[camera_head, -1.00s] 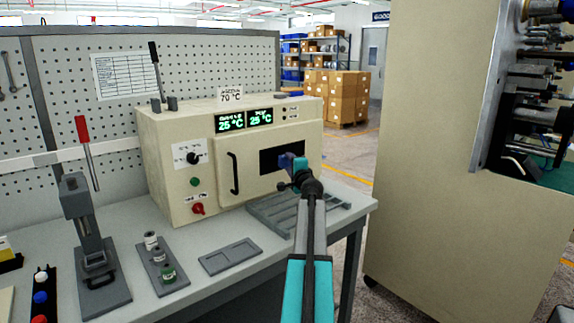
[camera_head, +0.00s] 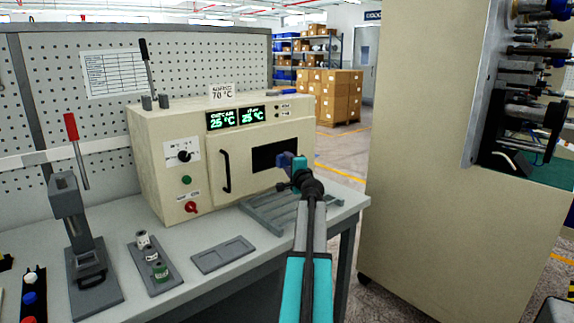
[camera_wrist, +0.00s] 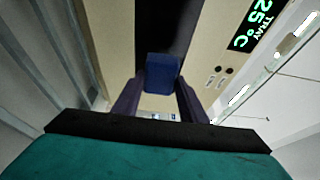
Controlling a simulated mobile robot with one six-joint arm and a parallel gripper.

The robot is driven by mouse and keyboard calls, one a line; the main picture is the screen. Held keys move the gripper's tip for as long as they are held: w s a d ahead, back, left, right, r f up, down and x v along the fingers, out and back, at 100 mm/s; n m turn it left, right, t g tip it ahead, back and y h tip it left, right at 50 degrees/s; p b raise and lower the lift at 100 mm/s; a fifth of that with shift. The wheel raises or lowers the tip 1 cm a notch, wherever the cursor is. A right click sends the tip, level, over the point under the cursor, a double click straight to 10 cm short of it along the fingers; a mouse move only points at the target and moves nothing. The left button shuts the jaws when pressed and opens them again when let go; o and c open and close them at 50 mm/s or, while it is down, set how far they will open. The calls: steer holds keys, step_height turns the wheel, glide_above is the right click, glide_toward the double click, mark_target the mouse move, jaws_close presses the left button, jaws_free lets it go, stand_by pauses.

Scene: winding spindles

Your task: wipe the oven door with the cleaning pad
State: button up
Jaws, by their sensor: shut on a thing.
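The cream oven (camera_head: 160,150) stands on the bench. Its front door (camera_head: 240,150) is closed, with a black handle at the left and a dark window (camera_head: 264,157). My gripper (camera_head: 297,167) is in front of the door's right part. It is shut on the blue cleaning pad (camera_head: 284,160), which overlaps the window's lower right in the head view. In the wrist view the pad (camera_wrist: 163,73) sits between the two dark fingers of my gripper (camera_wrist: 160,98), in front of the dark window. I cannot tell whether the pad touches the door.
A grey slatted rack (camera_head: 262,218) lies on the bench below the door. A flat grey tray (camera_head: 222,254), a holder with small spools (camera_head: 153,262) and a lever press (camera_head: 80,235) stand to the left. A large cream machine (camera_head: 420,200) stands at the right, across a floor gap.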

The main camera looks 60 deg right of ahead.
steer(key=shift+s+a+b, duration=0.2)
steer(key=shift+s, duration=0.4)
steer(key=shift+s+a+b, duration=0.15)
steer(key=shift+s+a, duration=0.05)
steer(key=shift+s, duration=0.4)
steer(key=shift+r, duration=0.1)
